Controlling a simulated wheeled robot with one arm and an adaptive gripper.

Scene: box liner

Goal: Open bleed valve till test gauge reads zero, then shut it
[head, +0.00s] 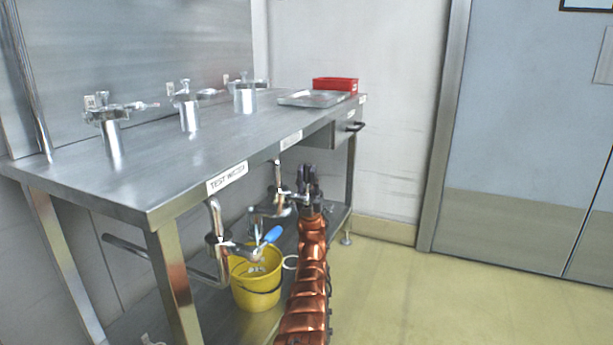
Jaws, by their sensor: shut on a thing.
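Two metal pipes with valves hang under the front edge of the steel bench (180,135). The nearer valve (222,245) has a blue lever (272,235) tilted up to the right, with a yellow bucket (257,291) below it. The farther valve (272,207) sits just left of my gripper (309,178). My dark gripper is shut at that valve's right end, on what looks like its handle; the gripper hides the handle. No test gauge dial is readable, and I cannot tell which valve is the bleed valve.
Three metal fittings (112,135) stand on the bench top. A metal tray (312,98) and a red bin (335,84) are at its far end. A lower shelf (225,325) lies beneath. The floor (440,290) to the right is clear.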

